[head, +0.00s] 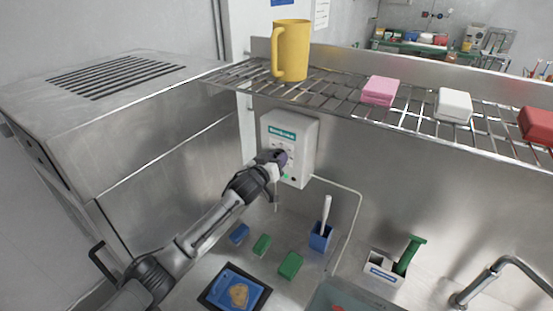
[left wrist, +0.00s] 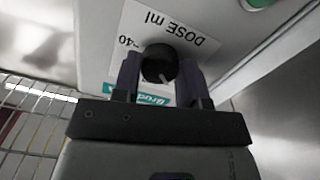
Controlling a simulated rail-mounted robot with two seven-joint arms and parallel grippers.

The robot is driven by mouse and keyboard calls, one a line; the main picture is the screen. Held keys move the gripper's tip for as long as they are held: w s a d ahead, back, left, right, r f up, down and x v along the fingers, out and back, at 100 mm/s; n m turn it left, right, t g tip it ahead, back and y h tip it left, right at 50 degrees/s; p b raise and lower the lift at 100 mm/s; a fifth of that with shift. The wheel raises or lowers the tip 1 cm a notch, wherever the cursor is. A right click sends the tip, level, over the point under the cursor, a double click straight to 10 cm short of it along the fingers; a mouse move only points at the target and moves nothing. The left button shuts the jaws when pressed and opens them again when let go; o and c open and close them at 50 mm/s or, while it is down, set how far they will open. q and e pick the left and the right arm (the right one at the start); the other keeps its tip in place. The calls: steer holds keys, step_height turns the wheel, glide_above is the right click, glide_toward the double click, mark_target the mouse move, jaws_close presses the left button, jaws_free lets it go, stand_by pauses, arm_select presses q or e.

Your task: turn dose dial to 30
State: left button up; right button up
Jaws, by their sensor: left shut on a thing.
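The white dispenser box (head: 303,135) with a green label hangs on the steel back wall, below the wire shelf. In the left wrist view its face shows a white "DOSE ml" plate (left wrist: 182,28) with a "40" mark, and a black dose dial (left wrist: 159,64) with a light pointer line. My left gripper (head: 280,160) is at the box front. Its fingers (left wrist: 160,75) sit on both sides of the dial and are shut on it. Most scale marks are hidden, so I cannot tell the dial's setting. My right gripper is in neither view.
A wire shelf (head: 334,98) above holds a yellow jug (head: 291,50) and several sponge-like blocks. A cable (head: 359,205) runs down from the box. Below are a blue holder (head: 320,238), blocks, a caddy (head: 385,268) and a tap (head: 490,280).

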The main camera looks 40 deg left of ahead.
arm_select(q)
steer(key=m+p, duration=0.6)
steer(key=m, duration=1.3)
steer(key=shift+p, duration=0.3)
steer(key=shift+m, duration=0.5)
steer(key=o, duration=0.9)
steer(key=shift+s, duration=0.15)
